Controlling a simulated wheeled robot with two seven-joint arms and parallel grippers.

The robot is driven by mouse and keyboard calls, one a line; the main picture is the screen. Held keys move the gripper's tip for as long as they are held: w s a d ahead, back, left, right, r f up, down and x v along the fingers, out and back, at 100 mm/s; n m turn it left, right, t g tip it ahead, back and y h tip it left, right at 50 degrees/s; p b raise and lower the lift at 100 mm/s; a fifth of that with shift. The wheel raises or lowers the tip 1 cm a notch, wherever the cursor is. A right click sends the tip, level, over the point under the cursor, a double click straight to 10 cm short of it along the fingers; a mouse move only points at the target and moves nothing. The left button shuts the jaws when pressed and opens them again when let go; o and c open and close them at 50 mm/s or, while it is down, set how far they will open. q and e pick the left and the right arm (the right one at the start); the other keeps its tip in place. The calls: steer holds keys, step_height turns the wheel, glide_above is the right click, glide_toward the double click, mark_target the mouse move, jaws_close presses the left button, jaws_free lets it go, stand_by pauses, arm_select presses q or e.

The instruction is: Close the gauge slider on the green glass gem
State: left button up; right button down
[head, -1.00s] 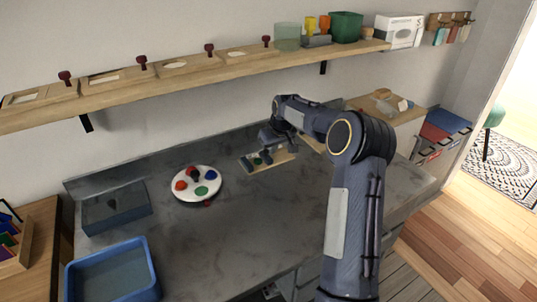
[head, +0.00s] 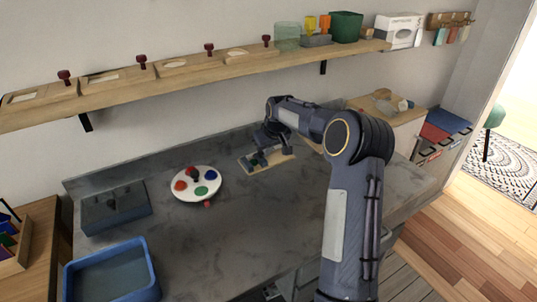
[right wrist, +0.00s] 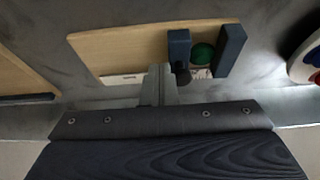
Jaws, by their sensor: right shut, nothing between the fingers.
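The gauge is a pale wooden board (head: 281,161) on the grey counter, with two dark blue-grey blocks standing across it. The green glass gem (right wrist: 203,54) lies between the slider block (right wrist: 178,46) and the end block (right wrist: 231,50). The slider is very close to the gem; I cannot tell if they touch. A dark round knob (right wrist: 183,76) is at the slider's near end. My right gripper (right wrist: 161,72) is shut and empty, its tips beside the slider, on the side away from the gem. In the head view my right gripper (head: 258,155) partly hides the gauge. My left gripper is out of view.
A white round plate (head: 181,196) with colored pieces lies left of the gauge. A blue tray (head: 148,270) and a grey box (head: 117,210) stand farther left. A shelf (head: 190,83) runs along the wall above. The counter's middle is clear.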

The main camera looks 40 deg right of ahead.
steer(key=shift+a, duration=0.2)
stand_by(0.3)
steer(key=shift+d, duration=0.25)
steer(key=shift+d+p, duration=0.3)
steer(key=shift+d, duration=0.05)
step_height(320, 180, up, 6)
steer(key=p, duration=0.5)
stand_by(0.4)
stand_by(0.5)
